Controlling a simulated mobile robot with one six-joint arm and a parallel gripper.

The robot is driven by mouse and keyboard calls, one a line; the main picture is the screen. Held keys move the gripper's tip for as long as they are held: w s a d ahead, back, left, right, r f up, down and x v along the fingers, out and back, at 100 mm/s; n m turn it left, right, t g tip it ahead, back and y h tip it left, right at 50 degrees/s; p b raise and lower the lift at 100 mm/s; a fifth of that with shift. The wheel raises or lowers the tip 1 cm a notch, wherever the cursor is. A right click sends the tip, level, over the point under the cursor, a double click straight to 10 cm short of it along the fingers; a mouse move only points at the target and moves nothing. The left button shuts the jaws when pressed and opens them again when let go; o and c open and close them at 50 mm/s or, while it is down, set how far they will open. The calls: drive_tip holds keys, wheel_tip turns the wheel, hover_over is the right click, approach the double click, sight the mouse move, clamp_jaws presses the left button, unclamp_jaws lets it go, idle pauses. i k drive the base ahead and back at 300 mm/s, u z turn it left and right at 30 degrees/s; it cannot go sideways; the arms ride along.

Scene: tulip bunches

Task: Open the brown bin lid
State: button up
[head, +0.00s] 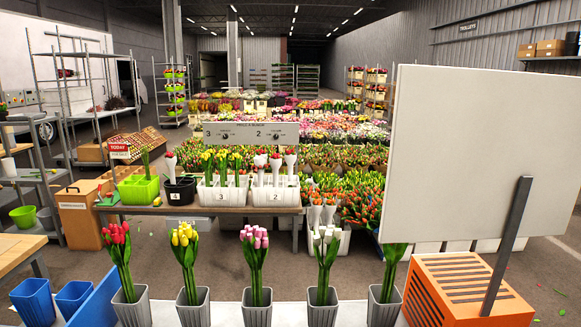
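A tall brown bin (85,226) stands on the floor at the left in the head view, left of the display table. It has a pale label on its front. Its top (84,187) is a lighter brown surface with a small dark loop on it. The top looks shut, but it is small here and I cannot be sure. My gripper is not in view.
A display table (225,210) with white tubs of tulips stands right of the bin. Grey vases (257,308) of tulips line the front. Blue tubs (35,299) stand front left. A white panel (460,155) and an orange slatted crate (455,290) fill the right.

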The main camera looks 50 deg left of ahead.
sight(82, 188)
drive_tip(key=z, duration=0.25)
drive_tip(key=i, duration=4.2)
drive_tip(key=u, duration=2.85)
drive_tip(key=i, duration=2.1)
drive_tip(key=u, duration=0.05)
